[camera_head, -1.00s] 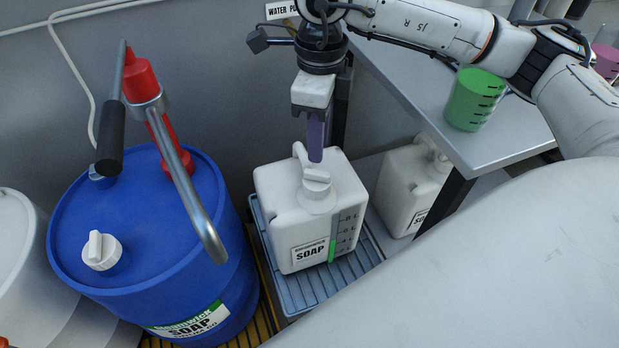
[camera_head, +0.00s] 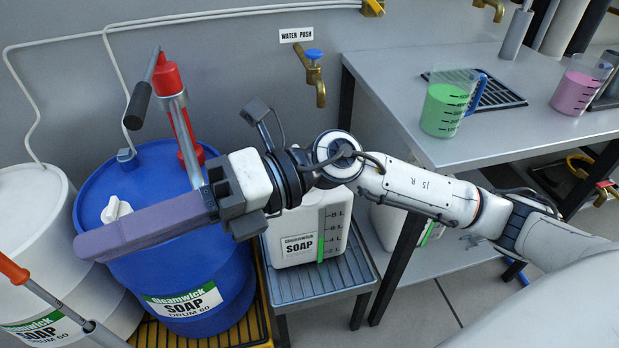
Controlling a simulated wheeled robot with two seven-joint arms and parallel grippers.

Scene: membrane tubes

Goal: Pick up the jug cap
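The white soap jug (camera_head: 303,250) stands on a grey ribbed stand (camera_head: 318,285), its label and level scale facing me. Its top, where the cap was seen earlier, is hidden behind my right wrist, so I cannot see the jug cap now. My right gripper (camera_head: 95,243) points left, with its purple fingers in front of the blue soap drum, left of the jug. The fingers overlap from this side, so I cannot tell whether they are open or hold anything. My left gripper is not in view.
The blue drum (camera_head: 205,275) carries a white cap (camera_head: 116,209) and a red pump (camera_head: 183,130). A white drum (camera_head: 30,215) stands at left. A grey table (camera_head: 450,150) at right holds a green jug (camera_head: 443,108) and a pink jug (camera_head: 575,90). A brass tap (camera_head: 314,78) is on the wall.

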